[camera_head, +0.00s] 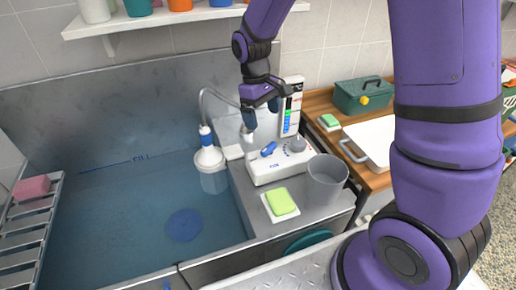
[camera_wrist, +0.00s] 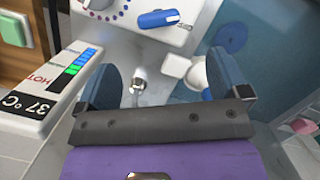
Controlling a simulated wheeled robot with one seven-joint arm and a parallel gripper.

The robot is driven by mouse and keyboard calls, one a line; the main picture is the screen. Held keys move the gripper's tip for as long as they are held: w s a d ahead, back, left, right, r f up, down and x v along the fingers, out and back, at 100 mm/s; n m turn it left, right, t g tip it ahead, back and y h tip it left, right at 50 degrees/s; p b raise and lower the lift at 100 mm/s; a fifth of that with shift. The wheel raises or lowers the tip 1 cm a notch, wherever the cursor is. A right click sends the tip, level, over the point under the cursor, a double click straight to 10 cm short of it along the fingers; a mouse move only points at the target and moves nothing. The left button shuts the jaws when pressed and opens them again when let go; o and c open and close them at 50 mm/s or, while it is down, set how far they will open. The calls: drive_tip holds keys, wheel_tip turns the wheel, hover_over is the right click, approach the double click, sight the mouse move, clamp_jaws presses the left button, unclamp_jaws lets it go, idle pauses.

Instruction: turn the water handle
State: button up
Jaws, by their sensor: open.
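A blue handle (camera_head: 268,149) sits on the sloped top of a white control unit (camera_head: 270,172) beside the basin. In the wrist view the blue handle (camera_wrist: 158,18) lies at the top edge, beyond the fingertips, with a small white mark at one end. A grey round knob (camera_head: 298,145) is on the same unit, to the handle's right; part of its dial (camera_wrist: 96,4) shows in the wrist view. My gripper (camera_head: 260,112) is above and behind the unit, apart from the blue handle. In the wrist view my gripper (camera_wrist: 162,85) is open, with nothing clasped between its fingers.
A temperature display (camera_head: 291,106) stands right of my gripper, close by. A metal tap piece (camera_wrist: 137,86) shows between the fingers. A grey cup (camera_head: 326,180) and a yellow-green sponge (camera_head: 281,201) are in front. The water-filled basin (camera_head: 130,225) is left.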

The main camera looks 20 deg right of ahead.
sight(269, 146)
drive_tip(key=f, duration=0.3)
drive_tip(key=s+d+f+t, duration=0.1)
drive_tip(key=f, duration=0.3)
drive_tip(key=s+f+t+y, duration=0.1)
drive_tip(key=f, duration=0.2)
drive_tip(key=shift+d+f, duration=0.2)
drive_tip(key=shift+f, duration=0.05)
drive_tip(key=c, duration=0.9)
